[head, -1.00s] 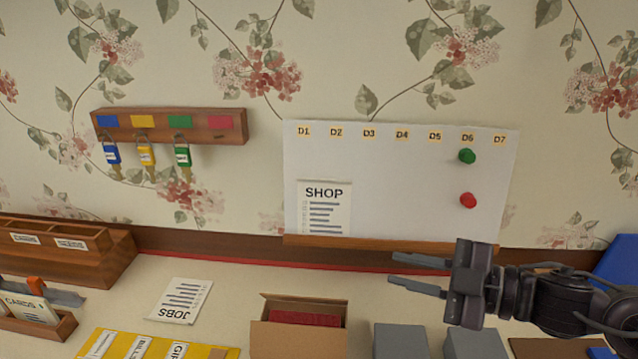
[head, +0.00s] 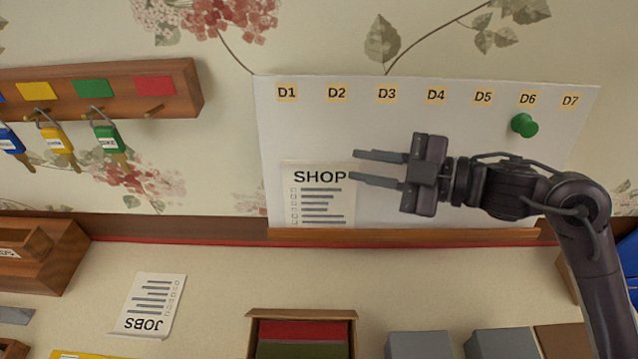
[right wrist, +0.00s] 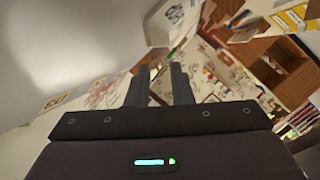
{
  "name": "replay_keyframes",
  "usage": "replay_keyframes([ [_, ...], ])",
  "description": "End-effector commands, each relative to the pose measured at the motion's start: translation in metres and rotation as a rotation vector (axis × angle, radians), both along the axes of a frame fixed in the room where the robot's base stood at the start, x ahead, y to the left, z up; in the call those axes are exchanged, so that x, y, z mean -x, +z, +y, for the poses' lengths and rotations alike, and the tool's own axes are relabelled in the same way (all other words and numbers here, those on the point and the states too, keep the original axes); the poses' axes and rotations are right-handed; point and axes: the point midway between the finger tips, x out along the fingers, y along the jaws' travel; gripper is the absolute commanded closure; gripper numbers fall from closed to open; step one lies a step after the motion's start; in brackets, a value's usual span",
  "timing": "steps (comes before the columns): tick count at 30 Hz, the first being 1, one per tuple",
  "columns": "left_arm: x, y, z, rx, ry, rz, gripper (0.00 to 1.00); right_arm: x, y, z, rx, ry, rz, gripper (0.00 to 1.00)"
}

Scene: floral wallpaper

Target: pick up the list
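The SHOP list (head: 318,205) is a white sheet with a heading and printed lines, upright at the lower left of the white board (head: 300,130). A JOBS list (head: 150,305) lies on the tabletop, its heading upside down. My right gripper (head: 353,167) is open and empty. Its fingers point left, with their tips at the SHOP list's upper right edge; I cannot tell whether they touch it. In the right wrist view the two fingers (right wrist: 160,88) stand apart with nothing clearly between them. My left gripper is not in view.
A brown ledge (head: 400,236) runs under the board. A green pin (head: 524,125) sits beneath D6. A key rack (head: 110,93) hangs at left. An open cardboard box (head: 303,315) and grey boxes (head: 420,345) stand along the front. Tabletop between JOBS list and box is clear.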

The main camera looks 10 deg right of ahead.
Motion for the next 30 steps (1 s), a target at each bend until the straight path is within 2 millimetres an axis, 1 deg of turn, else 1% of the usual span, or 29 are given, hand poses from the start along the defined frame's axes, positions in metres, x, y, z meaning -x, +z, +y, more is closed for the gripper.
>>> replay_keyframes([
  [5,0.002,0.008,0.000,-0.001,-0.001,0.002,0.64,-0.008,-0.001,0.010,-0.003,0.000,0.002,0.80],
  [9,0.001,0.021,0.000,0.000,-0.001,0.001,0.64,-0.020,-0.007,0.026,-0.004,0.000,0.002,0.80],
  [13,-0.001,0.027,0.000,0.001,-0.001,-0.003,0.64,-0.029,-0.011,0.040,-0.002,0.000,0.000,0.80],
  [16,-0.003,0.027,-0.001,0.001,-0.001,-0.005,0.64,-0.032,-0.014,0.045,0.000,0.000,0.000,0.80],
  [22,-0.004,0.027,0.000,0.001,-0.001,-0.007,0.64,-0.032,-0.016,0.045,0.001,-0.001,-0.001,0.80],
  [23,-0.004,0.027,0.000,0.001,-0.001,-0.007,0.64,-0.032,-0.016,0.045,0.001,-0.001,-0.001,0.81],
  [27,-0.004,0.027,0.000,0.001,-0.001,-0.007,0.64,-0.032,-0.016,0.045,0.002,0.000,0.000,1.00],
  [30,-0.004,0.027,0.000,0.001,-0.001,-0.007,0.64,-0.032,-0.016,0.045,0.001,0.000,0.001,1.00],
])
